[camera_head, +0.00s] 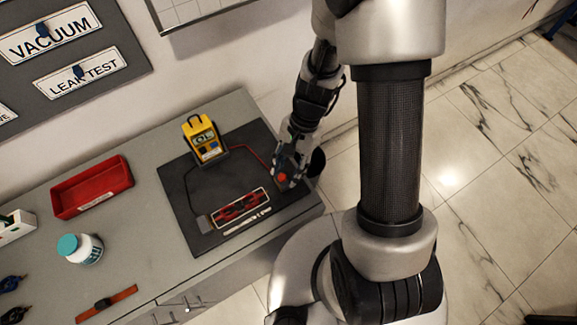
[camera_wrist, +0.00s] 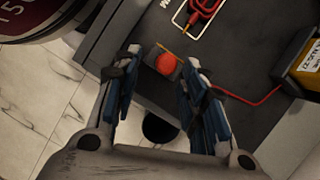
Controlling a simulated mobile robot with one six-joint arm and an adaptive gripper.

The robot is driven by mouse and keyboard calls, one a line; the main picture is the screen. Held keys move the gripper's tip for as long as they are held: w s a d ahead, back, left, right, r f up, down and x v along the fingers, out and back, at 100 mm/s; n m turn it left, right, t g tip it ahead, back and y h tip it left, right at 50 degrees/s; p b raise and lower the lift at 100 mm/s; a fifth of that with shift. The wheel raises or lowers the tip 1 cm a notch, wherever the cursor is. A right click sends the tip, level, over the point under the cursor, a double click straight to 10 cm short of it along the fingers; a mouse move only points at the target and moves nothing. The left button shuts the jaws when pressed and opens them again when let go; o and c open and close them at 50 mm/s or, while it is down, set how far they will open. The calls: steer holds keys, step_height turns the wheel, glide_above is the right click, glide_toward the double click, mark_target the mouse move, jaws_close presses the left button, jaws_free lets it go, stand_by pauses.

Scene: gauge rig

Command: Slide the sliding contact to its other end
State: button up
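A round red knob, which appears to be the sliding contact, shows at the right end of the dark board in the head view (camera_head: 282,177). It also shows in the wrist view (camera_wrist: 166,64), with a thin brass-coloured strip beside it. My gripper (camera_head: 288,172) is over the board's right end, at the knob. In the wrist view my gripper (camera_wrist: 161,68) has its two fingers apart, one on each side of the knob. A gap shows at the left finger; the right finger is closer, and I cannot tell whether it touches. The track under the knob is mostly hidden.
A yellow meter (camera_head: 205,138) stands at the board's back, with a red wire running toward the knob. Red leads (camera_head: 240,207) lie in a white outline in front. A red tray (camera_head: 92,187) and a white bottle (camera_head: 80,248) stand to the left on the bench.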

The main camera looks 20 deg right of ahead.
steer(key=v, duration=1.2)
stand_by(0.3)
steer(key=s+d+r+n+t+h, duration=0.1)
steer(key=s+r+n+t+h, duration=0.2)
steer(key=s+r+n+t, duration=0.4)
steer(key=s+r+n, duration=0.3)
steer(key=s+r, duration=0.1)
steer(key=r, duration=0.5)
steer(key=shift+s+r, duration=0.4)
stand_by(3.9)
